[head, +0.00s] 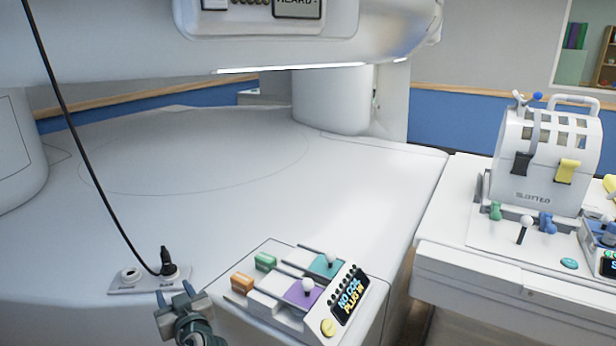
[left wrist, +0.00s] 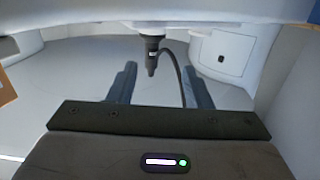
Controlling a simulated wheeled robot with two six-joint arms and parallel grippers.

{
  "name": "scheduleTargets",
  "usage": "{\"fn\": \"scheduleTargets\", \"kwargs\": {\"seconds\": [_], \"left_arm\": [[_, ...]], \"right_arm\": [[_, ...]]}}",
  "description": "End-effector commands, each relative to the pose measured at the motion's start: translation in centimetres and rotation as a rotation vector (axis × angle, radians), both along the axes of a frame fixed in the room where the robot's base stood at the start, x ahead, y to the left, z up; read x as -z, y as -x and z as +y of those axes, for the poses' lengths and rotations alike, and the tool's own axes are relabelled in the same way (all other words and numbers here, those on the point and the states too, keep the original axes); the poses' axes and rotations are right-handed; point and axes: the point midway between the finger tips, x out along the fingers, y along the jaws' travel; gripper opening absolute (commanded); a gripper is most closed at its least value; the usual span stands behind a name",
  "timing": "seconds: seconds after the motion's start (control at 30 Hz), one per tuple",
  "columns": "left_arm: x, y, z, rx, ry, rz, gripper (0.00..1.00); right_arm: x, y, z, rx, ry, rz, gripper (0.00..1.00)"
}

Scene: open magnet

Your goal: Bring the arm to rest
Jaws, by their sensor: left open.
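My left gripper (head: 178,298) is at the bottom of the head view, just in front of the socket plate (head: 128,284). Its two fingers are apart with nothing between them; they also show in the left wrist view (left wrist: 158,84). A black plug (head: 166,262) with a black cable (head: 88,155) stands at the right-hand socket of the plate. The plug also shows in the left wrist view (left wrist: 152,56), beyond the fingers and apart from them. The left-hand socket (head: 131,274) is empty. My right gripper does not show.
A control panel (head: 262,302) with coloured sliders and a screen (head: 349,295) reading "NO COIL PLUG IN" is right of my gripper. The white deck (head: 240,170) behind is clear. A slotted white device (head: 545,160) stands on a cabinet at right. A large white housing (head: 190,45) overhangs.

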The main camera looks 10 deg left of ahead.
Motion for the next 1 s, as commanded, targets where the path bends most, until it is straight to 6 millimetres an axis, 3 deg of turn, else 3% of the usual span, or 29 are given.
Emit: {"fn": "scheduleTargets", "kwargs": {"seconds": [0.2,0.3,0.4,0.6,0.9,0.97,1.0], "left_arm": [[9.2,10.0,0.1,0.058,0.14,0.378,0.45],[12.6,15.2,-1.1,0.14,0.201,0.575,0.45],[14.6,19.2,-2.5,0.224,0.242,0.724,0.45],[16.4,25.2,-5.0,0.377,0.292,0.93,0.45],[17.1,32.5,-8.3,0.604,0.337,1.154,0.45],[17.1,33.8,-8.8,0.648,0.343,1.192,0.45],[18.0,33.1,-8.6,0.638,0.345,1.19,0.45]], "right_arm": [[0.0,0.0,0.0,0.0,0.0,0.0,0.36],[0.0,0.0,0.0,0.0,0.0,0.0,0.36],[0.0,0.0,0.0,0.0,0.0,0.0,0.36],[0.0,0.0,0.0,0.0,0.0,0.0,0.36],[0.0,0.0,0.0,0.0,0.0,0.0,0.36],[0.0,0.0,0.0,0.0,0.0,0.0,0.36],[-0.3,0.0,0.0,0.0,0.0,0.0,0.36]]}}
